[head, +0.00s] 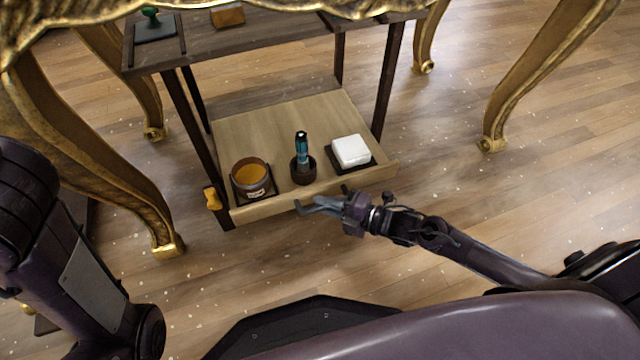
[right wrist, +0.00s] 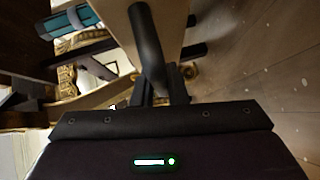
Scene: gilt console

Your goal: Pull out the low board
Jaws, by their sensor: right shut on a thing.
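The low board (head: 280,122) is a light wooden shelf with a raised front edge, set low in a dark wooden stand (head: 172,48). My right gripper (head: 305,207) is at the middle of the board's front edge. In the right wrist view, a dark bar handle (right wrist: 147,45) on the pale board (right wrist: 172,25) runs down between its fingers, and it is shut on this handle. The exact finger contact is partly hidden. My left arm shows at the left of the head view, but its gripper is out of view.
On the board stand an amber jar (head: 250,175), a teal bottle (head: 302,148) in a dark cup (head: 303,172), and a white block (head: 351,150) on a dark pad. A yellow piece (head: 212,198) is at the stand's left front leg. Gilt console legs (head: 492,125) flank the stand.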

